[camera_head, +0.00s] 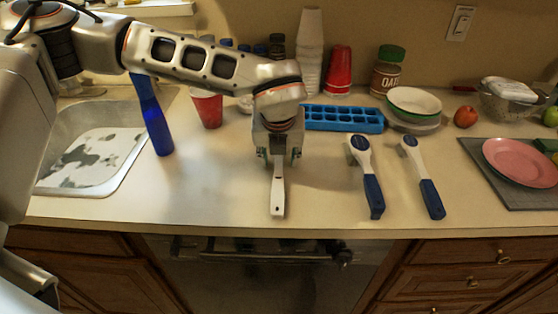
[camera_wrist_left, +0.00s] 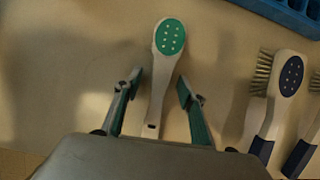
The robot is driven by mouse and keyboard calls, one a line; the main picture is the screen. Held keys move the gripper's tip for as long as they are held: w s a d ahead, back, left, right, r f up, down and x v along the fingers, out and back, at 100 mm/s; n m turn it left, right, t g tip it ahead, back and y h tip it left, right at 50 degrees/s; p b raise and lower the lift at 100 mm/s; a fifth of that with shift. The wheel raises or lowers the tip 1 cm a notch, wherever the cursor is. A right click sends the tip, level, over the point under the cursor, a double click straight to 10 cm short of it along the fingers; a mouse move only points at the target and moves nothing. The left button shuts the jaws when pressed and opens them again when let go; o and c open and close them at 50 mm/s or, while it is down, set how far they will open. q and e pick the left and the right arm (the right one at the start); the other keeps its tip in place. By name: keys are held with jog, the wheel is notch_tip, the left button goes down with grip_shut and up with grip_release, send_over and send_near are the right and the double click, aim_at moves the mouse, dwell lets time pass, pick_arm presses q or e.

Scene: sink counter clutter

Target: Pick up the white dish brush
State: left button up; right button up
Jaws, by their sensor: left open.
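The white dish brush lies on the counter. In the head view its white handle (camera_head: 278,190) points toward the counter's front edge, and its head is hidden under my gripper. In the left wrist view the brush (camera_wrist_left: 157,88) shows whole, with a green dotted oval on its head. My left gripper (camera_head: 279,158) is above the brush, pointing down. In the wrist view its two fingers (camera_wrist_left: 158,85) are open, one on each side of the handle, with gaps to it. Whether the fingertips are at the handle's height is hard to tell. My right gripper is not in view.
Two blue-and-white brushes (camera_head: 366,178) (camera_head: 424,178) lie to the right. A blue ice tray (camera_head: 342,119), a red cup (camera_head: 207,108) and stacked white cups (camera_head: 309,50) stand behind. A blue bottle (camera_head: 154,122) stands by the sink (camera_head: 130,165). The front counter is clear.

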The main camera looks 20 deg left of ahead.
pick_arm(q)
grip_shut()
jog(key=shift+r, duration=0.15)
